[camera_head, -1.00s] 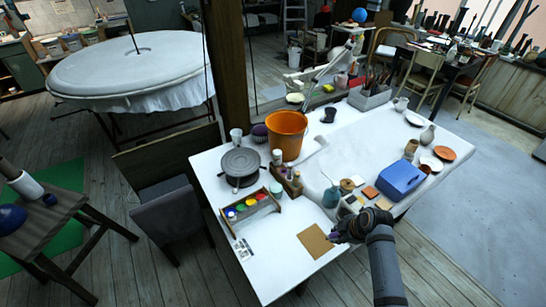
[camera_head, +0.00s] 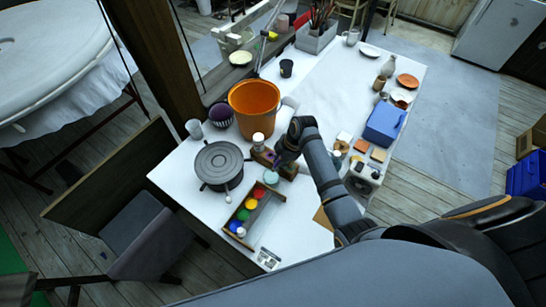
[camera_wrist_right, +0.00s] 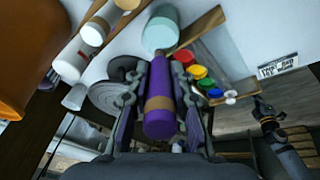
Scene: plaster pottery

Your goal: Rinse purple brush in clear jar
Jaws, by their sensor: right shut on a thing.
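My right gripper (camera_head: 285,158) is shut on the purple brush (camera_wrist_right: 160,115), whose thick purple handle has a brown band in the right wrist view. A pale teal, see-through-looking jar (camera_head: 271,176), likely the clear jar, stands on the table just below the gripper in the head view. It also shows in the right wrist view (camera_wrist_right: 160,33), beyond the brush. I cannot tell whether the brush touches it. A dark arm end, apparently my left gripper (camera_wrist_right: 264,110), shows small at the right of the wrist view.
A wooden paint tray (camera_head: 256,212) and a grey turntable (camera_head: 219,163) flank the jar. An orange bucket (camera_head: 254,108) and small bottles (camera_head: 258,141) stand behind it. A blue box (camera_head: 384,124) sits at the right.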

